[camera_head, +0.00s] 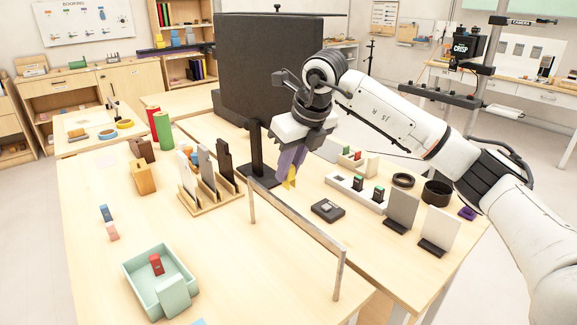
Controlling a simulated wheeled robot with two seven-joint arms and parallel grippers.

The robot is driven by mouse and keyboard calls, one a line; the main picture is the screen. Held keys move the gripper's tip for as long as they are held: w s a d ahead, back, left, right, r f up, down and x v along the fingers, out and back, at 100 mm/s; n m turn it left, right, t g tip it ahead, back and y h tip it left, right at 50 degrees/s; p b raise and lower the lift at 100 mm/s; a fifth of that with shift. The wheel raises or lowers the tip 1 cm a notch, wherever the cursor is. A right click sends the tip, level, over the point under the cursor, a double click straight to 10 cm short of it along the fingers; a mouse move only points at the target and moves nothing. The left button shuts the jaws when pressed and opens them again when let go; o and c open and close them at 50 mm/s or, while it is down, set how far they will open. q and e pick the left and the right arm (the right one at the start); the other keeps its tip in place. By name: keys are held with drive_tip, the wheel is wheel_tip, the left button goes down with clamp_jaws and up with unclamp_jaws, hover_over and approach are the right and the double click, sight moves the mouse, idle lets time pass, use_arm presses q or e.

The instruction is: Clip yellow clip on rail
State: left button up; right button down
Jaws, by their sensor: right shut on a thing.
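My right arm comes in from the right, and its gripper (289,172) points down above the table. It is shut on a small yellow clip (290,182), of which the lower part shows between and below the dark fingers. The rail (298,222) is a thin bar raised on two end legs, running from the middle of the table toward the front right. In the picture the clip is just above the rail's upper edge, toward its far end. I cannot tell how far apart they are in depth. My left gripper is not in view.
A black screen (262,70) on a stand is behind the gripper. A wooden rack (210,203) with upright boards stands left of the rail, a green tray (135,270) at front left. A dark box (327,210) and a white strip (345,190) lie right of the rail.

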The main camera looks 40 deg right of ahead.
sight(291, 180)
drive_tip(key=shift+f+b, duration=1.9)
drive_tip(key=shift+f, duration=0.7)
drive_tip(key=shift+r, duration=0.25)
drive_tip(key=shift+f, duration=0.1)
drive_tip(key=shift+p, duration=0.3)
drive_tip(key=shift+f+b, duration=0.75)
drive_tip(key=shift+f, duration=0.7)
idle(2.0)
drive_tip(key=c, duration=1.6)
unclamp_jaws()
